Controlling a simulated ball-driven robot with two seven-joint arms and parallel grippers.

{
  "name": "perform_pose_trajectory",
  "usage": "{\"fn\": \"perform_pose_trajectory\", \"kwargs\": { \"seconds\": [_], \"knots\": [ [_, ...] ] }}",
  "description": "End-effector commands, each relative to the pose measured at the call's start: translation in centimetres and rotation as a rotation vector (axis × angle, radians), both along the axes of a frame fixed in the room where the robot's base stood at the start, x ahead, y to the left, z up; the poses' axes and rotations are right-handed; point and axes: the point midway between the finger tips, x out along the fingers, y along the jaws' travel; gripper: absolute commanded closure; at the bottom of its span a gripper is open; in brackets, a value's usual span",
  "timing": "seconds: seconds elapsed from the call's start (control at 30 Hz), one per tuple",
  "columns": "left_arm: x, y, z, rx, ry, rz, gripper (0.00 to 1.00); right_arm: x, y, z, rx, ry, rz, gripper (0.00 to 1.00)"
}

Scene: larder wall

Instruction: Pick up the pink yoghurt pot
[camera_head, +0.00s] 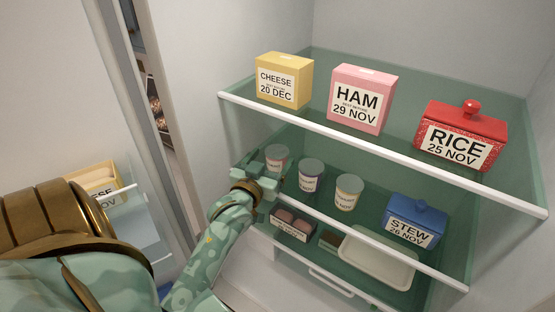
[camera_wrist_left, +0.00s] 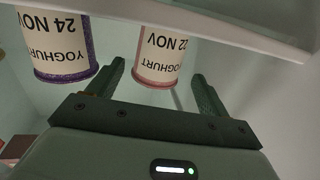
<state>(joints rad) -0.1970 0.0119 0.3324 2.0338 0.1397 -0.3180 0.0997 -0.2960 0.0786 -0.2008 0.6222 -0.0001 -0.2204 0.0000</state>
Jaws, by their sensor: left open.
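The pink yoghurt pot (camera_head: 277,153) stands at the left end of the middle shelf, with a pale label and grey lid. In the left wrist view the pink-edged pot (camera_wrist_left: 158,55) appears upside down, labelled YOGHURT 22 NOV. My left gripper (camera_head: 264,176) is open, just in front of the pot, and hides its lower part in the head view. In the left wrist view its fingers (camera_wrist_left: 158,75) are on either side of the pot's image, with gaps at both sides. I cannot tell how far the pot is between them. My right gripper is not in view.
A purple-edged yoghurt pot (camera_head: 311,174) is close on the right, then a yellowish pot (camera_head: 348,191) and a blue STEW box (camera_head: 414,220). The upper shelf's white edge (camera_head: 380,151) runs above; cheese, ham and rice containers stand on that shelf. A pale tray (camera_head: 378,258) lies below.

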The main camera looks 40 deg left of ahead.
Motion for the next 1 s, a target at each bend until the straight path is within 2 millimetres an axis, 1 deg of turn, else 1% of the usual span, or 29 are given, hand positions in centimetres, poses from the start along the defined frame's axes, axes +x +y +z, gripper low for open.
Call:
{"fn": "perform_pose_trajectory", "kwargs": {
  "seconds": [0.2,0.3,0.4,0.57,0.6,0.67,0.7,0.77,0.8,1.0],
  "knots": [
    [3.3,0.5,0.3,0.001,-0.002,0.0,0.21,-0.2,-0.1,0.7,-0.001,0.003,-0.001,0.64],
    [4.5,0.9,0.2,0.002,-0.002,0.0,0.21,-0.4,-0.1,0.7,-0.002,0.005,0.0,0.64],
    [5.0,1.1,0.1,0.001,0.0,0.001,0.21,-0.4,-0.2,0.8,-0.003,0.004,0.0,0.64],
    [5.0,1.1,0.0,0.001,0.0,0.001,0.21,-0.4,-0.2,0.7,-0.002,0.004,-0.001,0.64],
    [5.0,1.1,0.0,0.001,0.0,0.001,0.24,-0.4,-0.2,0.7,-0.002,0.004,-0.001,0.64],
    [5.0,1.1,0.0,0.001,0.0,0.001,0.41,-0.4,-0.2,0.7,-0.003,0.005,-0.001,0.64],
    [5.0,1.1,0.0,0.001,0.0,0.001,0.52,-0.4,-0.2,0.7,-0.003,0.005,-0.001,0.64],
    [5.0,1.1,0.0,0.001,0.0,0.001,0.68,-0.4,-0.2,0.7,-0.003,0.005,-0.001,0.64],
    [5.0,1.1,0.0,0.001,0.0,0.001,0.73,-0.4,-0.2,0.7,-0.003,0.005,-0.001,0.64],
    [5.0,1.1,0.0,0.0,0.0,0.001,0.73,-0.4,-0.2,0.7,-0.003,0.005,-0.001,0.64]
  ]
}}
